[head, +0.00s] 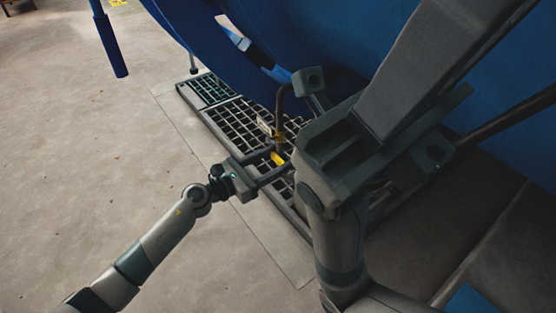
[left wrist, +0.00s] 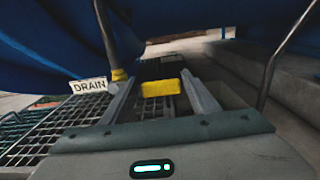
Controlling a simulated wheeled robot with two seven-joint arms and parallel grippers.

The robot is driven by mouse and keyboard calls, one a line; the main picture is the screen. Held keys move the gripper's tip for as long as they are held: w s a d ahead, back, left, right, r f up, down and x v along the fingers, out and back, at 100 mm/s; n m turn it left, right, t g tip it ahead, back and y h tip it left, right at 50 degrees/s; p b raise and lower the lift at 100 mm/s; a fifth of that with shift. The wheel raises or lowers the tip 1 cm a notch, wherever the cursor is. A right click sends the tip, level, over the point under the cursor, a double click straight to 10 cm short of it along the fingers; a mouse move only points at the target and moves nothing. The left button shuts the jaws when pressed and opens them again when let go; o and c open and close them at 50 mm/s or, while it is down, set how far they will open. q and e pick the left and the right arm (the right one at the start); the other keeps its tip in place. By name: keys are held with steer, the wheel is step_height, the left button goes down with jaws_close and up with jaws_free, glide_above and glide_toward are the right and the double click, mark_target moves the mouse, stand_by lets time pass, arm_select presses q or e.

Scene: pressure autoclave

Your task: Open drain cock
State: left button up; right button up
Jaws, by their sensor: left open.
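The drain cock has a yellow handle (head: 278,158) below a brass fitting on a dark, bent drain pipe (head: 279,103). A white DRAIN label (left wrist: 89,86) is beside the pipe in the left wrist view. My left gripper (head: 282,159) reaches in from the lower left and is open at the handle. In the left wrist view the yellow handle (left wrist: 161,87) appears between the two fingertips, with a visible gap at each side. I cannot tell whether any finger touches it.
A floor grating (head: 232,115) lies under the pipe, with bare concrete floor (head: 90,160) to its left. The blue autoclave vessel (head: 330,40) hangs above and behind. A thick grey support leg (head: 430,60) stands to the right of the cock.

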arm_select(q)
steer(key=shift+w+d, duration=0.35)
steer(key=shift+d, duration=0.15)
steer(key=shift+c, duration=0.3)
steer(key=c, duration=1.2)
steer(key=shift+o, duration=0.2)
steer(key=shift+r, duration=0.1)
